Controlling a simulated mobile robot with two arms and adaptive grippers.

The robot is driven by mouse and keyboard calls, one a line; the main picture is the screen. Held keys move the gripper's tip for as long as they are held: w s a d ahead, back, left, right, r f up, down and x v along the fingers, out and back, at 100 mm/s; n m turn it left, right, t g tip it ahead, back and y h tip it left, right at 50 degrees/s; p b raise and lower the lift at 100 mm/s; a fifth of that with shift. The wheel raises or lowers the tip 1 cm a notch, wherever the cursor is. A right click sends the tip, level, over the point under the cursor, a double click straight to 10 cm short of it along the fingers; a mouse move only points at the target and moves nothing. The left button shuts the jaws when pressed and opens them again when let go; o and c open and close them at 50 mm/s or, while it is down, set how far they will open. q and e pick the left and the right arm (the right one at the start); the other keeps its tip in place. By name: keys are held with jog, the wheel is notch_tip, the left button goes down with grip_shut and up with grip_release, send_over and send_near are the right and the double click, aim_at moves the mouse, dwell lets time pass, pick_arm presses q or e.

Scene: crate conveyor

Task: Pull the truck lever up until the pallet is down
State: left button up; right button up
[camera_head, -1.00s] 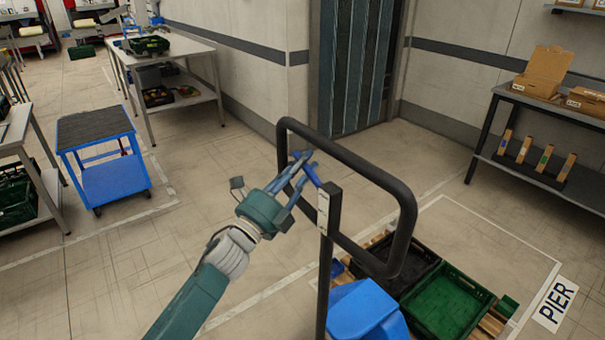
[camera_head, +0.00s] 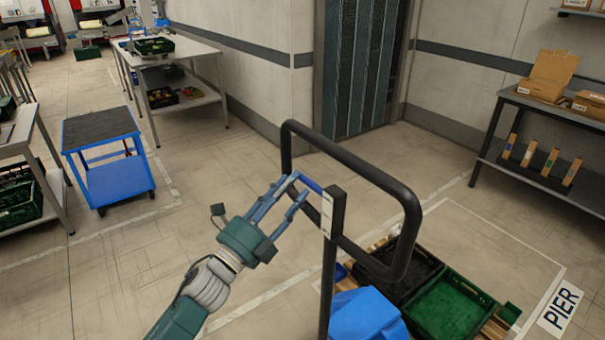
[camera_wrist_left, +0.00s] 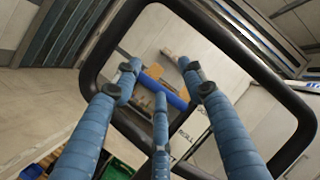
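The truck has a dark upright post (camera_head: 328,265) with a black loop handle (camera_head: 350,160). The short blue lever (camera_head: 311,183) sticks out to the left from the top of the post; it also shows in the wrist view (camera_wrist_left: 168,91). My left gripper (camera_head: 297,184) is at the lever's free end, its blue fingers spread. In the wrist view its fingers (camera_wrist_left: 157,85) stand apart around the lever; whether one touches it I cannot tell. The wooden pallet (camera_head: 492,328) is mostly hidden under crates; its height over the floor is unclear. My right gripper is out of view.
A green crate (camera_head: 487,296), a black crate and a blue object (camera_head: 365,312) are by the truck. A blue cart (camera_head: 118,182) and tables stand left; a shelf table (camera_head: 520,99) stands right. Floor left of the truck is clear.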

pick_arm(q)
jog(key=v, duration=0.5)
jog(key=shift+s+f, duration=0.1)
jog(key=shift+a, duration=0.1)
